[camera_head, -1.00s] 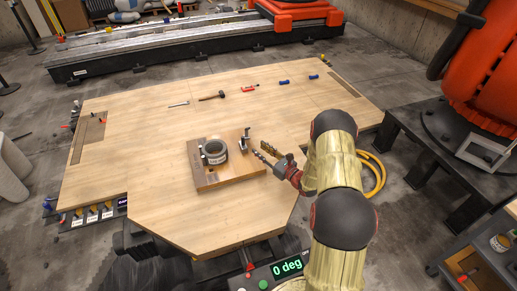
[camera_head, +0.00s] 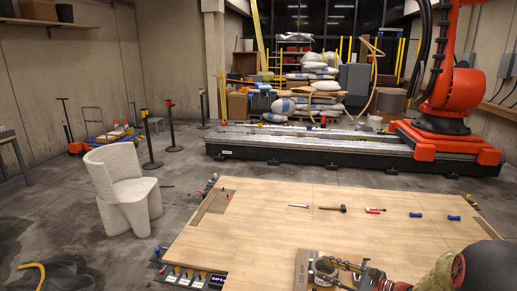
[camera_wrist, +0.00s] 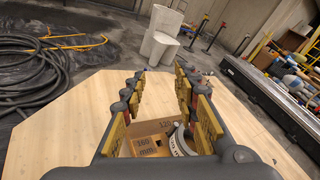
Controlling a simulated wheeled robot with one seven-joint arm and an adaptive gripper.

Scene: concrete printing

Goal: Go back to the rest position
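My gripper (camera_head: 345,272) is low at the right of the head view, over the near part of the wooden table (camera_head: 265,225). In the wrist view my gripper (camera_wrist: 160,92) has its two yellow-padded fingers well apart, with nothing held between them. Below and between the fingers lie a brown board marked "160 mm" (camera_wrist: 148,147) and part of a grey ring (camera_wrist: 181,142). In the head view the board (camera_head: 302,272) is partly cut off by the lower edge and partly covered by my gripper. I cannot tell how high the gripper is above it.
A scraper (camera_head: 299,206), a hammer (camera_head: 333,208), a red-handled tool (camera_head: 375,210) and blue-handled tools (camera_head: 453,217) lie along the table's far side. A white chair (camera_head: 125,190) stands left. An orange industrial robot (camera_head: 455,95) stands at the back right.

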